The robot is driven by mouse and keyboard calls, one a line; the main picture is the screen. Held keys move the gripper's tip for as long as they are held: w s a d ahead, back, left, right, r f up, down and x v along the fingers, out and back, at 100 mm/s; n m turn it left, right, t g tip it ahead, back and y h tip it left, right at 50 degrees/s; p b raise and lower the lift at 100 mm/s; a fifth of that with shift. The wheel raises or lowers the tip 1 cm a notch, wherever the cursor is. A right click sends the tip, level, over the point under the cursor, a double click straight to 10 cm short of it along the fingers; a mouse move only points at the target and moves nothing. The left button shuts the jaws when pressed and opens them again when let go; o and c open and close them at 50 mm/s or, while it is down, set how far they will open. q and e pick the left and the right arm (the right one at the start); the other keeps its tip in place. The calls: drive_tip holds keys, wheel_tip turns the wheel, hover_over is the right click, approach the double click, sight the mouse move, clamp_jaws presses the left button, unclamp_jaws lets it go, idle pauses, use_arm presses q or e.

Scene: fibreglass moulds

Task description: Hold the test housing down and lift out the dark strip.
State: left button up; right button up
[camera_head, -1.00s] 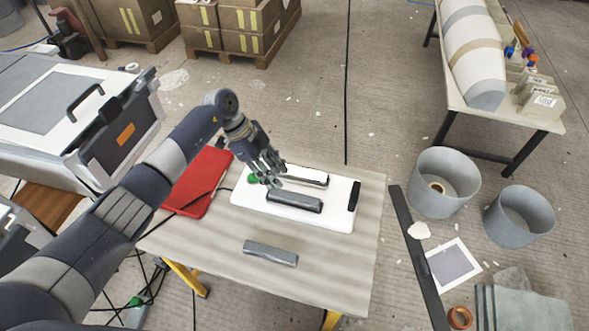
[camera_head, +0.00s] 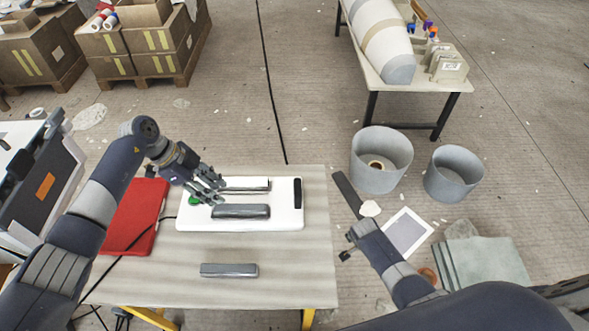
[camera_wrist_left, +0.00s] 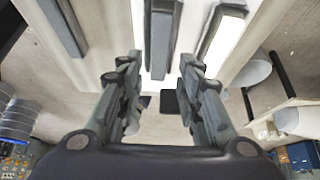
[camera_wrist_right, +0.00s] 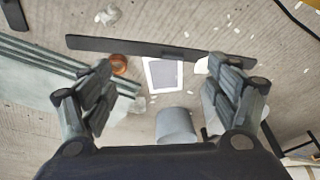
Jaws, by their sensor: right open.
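The white test housing (camera_head: 190,222) lies flat on the table. A black strip (camera_head: 298,193) sits at its right end. A dark grey block (camera_head: 241,213) lies on its middle, and a block with a white top (camera_head: 246,184) lies behind that. A green round part (camera_head: 194,201) shows at its left end. My left gripper (camera_head: 213,191) is over the housing's left part. In the left wrist view its fingers (camera_wrist_left: 160,85) are apart, with the grey block (camera_wrist_left: 161,40) beyond them; contact cannot be told. My right gripper (camera_head: 346,244) is open and empty, right of the table.
A loose grey bar (camera_head: 229,270) lies on the table (camera_head: 290,270) in front of the housing. A red case (camera_head: 134,217) lies to the left, with a dark cable across it. Grey buckets (camera_head: 381,160) stand on the floor at the right. The table's front right is clear.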

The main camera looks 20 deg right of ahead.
drive_tip(key=w+r+m, duration=0.6)
drive_tip(key=w+r, duration=0.4)
drive_tip(key=r, duration=0.1)
drive_tip(key=w+a+r, duration=0.2)
drive_tip(key=a+r, duration=0.2)
drive_tip(key=w+a+r+m+y, duration=0.1)
drive_tip(key=a+r, duration=0.3)
drive_tip(key=w+a+r+m+y, duration=0.1)
drive_tip(key=w+a+r, duration=0.1)
drive_tip(key=a+r, duration=0.2)
drive_tip(key=shift+w+r+g, duration=0.3)
drive_tip(key=shift+w+r, duration=0.05)
drive_tip(key=shift+r, duration=0.25)
wheel_tip(320, 180, up, 7)
drive_tip(key=g, duration=0.1)
hover_over(295, 194)
drive_tip(key=w+d, duration=0.1)
drive_tip(key=w, duration=0.2)
drive_tip(key=shift+s+d+r+n+y, duration=0.1)
drive_tip(key=shift+s+d+n+y, duration=0.05)
drive_tip(key=shift+n+y, duration=0.2)
drive_tip(key=shift+s+a, duration=0.15)
drive_tip(key=shift+a, duration=0.2)
wheel_tip(295, 194, down, 10)
drive_tip(key=shift+f, duration=0.25)
